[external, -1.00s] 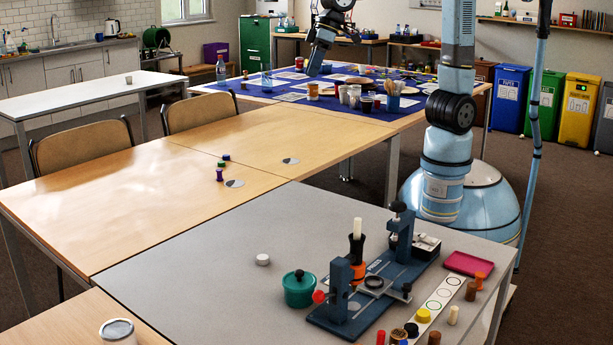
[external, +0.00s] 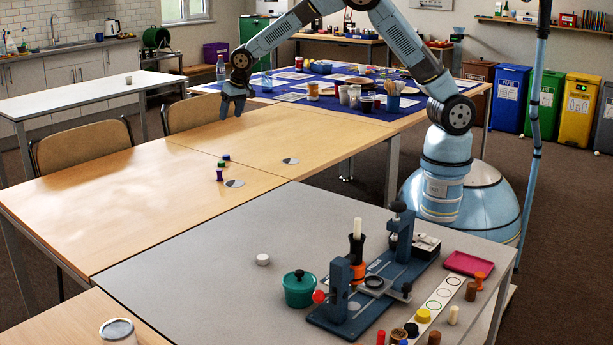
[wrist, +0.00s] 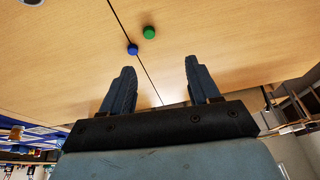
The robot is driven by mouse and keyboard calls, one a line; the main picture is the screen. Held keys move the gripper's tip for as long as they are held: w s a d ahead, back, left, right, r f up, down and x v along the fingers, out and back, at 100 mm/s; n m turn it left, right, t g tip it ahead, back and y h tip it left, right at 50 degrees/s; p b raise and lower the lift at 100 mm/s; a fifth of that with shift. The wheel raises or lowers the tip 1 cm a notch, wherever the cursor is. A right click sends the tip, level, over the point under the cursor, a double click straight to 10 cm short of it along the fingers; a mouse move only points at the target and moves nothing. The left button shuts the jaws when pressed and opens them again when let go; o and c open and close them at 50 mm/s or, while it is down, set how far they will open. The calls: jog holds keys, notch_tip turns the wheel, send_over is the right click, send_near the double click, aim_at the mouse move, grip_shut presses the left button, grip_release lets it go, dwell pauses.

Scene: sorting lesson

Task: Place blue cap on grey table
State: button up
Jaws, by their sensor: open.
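The small blue cap (external: 226,157) lies on the wooden table by the seam between two tabletops. In the wrist view the blue cap (wrist: 132,49) sits at that seam, beyond my fingertips and toward the left finger. My gripper (external: 233,112) is above the far part of the wooden tables, pointing down, beyond the cap. In the wrist view my gripper (wrist: 159,66) has its two fingers apart with nothing between them. The grey table (external: 195,245) stands in the foreground and has open surface on its left part.
A green cap (external: 221,164) is beside the blue one, also in the wrist view (wrist: 149,32). The grey table holds a white cap (external: 262,259), a teal pot (external: 299,290) and a blue press (external: 370,290). Chairs line the left side.

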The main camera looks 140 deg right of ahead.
jog(key=s+d+f+m+g, duration=0.1)
jog(key=s+d+f+m, duration=0.1)
jog(key=s+d+f, duration=0.6)
send_over(226, 155)
jog(key=w+a, duration=0.1)
jog(key=a, duration=0.1)
notch_tip(226, 155, down, 7)
jog(key=shift+w+a+f, duration=0.1)
jog(key=shift+w+f, duration=0.05)
jog(key=shift+f, duration=0.05)
jog(key=shift+s+x, duration=0.15)
jog(key=shift+x, duration=1.2)
jog(key=shift+s+x, duration=0.15)
jog(key=shift+x, duration=1.2)
jog(key=shift+a, duration=0.15)
grip_shut()
